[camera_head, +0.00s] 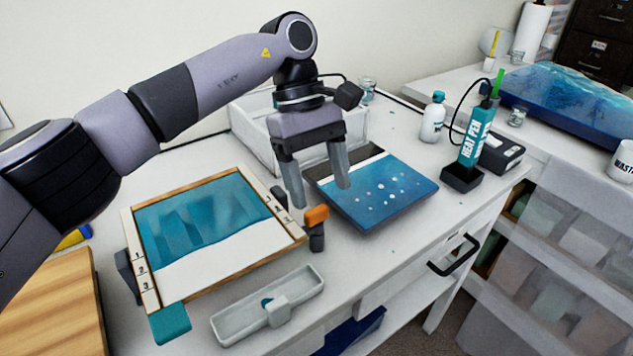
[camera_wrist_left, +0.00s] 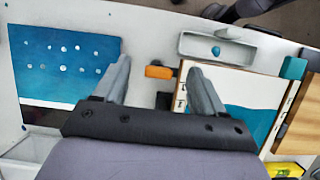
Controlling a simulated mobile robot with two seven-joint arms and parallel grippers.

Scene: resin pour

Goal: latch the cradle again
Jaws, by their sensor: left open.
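The cradle holds a wood-framed panel (camera_head: 205,272) with teal resin over its upper part and white below. It also shows in the wrist view (camera_wrist_left: 240,90). A latch with an orange handle (camera_head: 316,215) on a dark post stands at the cradle's right corner. The handle also shows in the wrist view (camera_wrist_left: 159,72), lying sideways. My left gripper (camera_head: 320,195) is open and empty, fingers pointing down, just behind and above the latch. In the wrist view the orange handle appears between its fingertips. Whether they touch it I cannot tell. My right gripper is not in view.
A blue panel with pale dots (camera_head: 380,190) lies right of the latch. A white tray (camera_head: 268,305) is in front. A heat pen (camera_head: 475,140) stands in its holder near a white bottle (camera_head: 433,118). A white bin (camera_head: 255,125) is behind my gripper.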

